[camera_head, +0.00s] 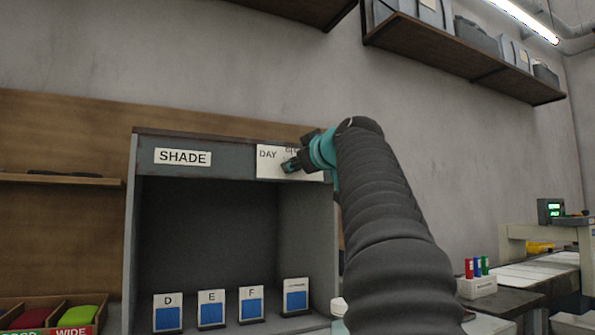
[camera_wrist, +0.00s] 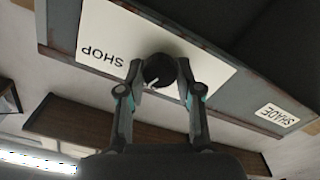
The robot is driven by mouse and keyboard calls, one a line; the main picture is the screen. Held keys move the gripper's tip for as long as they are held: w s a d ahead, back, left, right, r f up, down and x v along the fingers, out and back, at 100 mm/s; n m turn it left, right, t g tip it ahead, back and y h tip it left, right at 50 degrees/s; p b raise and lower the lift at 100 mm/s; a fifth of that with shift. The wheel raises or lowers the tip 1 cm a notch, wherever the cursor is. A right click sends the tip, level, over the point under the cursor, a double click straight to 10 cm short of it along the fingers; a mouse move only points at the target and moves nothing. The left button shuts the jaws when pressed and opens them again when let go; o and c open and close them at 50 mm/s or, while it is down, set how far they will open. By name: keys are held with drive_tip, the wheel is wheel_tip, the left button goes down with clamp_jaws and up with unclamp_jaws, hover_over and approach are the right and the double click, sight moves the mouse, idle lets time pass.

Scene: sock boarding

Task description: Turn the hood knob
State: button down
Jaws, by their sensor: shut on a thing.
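The hood knob (camera_wrist: 159,71) is a round black knob with a white pointer line, on a white label plate (camera_wrist: 100,38) on the hood's front edge. In the wrist view the word SHOP shows on the plate; in the head view DAY shows at its left. My gripper (camera_wrist: 159,76) has its two fingers on either side of the knob and is shut on it. In the head view my gripper (camera_head: 291,166) reaches the plate from the right, and the arm hides the plate's right part and most of the knob.
The grey hood (camera_head: 140,230) is an open box with a SHADE label (camera_head: 183,157). Several cards with blue squares (camera_head: 211,309) stand inside it. A wall shelf (camera_head: 465,62) hangs above right.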

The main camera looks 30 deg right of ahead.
drive_tip(key=shift+f+n+b, duration=0.1)
drive_tip(key=shift+n+b, duration=0.55)
drive_tip(key=shift+n, duration=1.25)
drive_tip(key=c, duration=0.8)
unclamp_jaws()
drive_tip(key=s+a, duration=0.1)
drive_tip(key=s, duration=1.1)
drive_tip(key=shift+a, duration=0.15)
drive_tip(key=shift+w, duration=0.1)
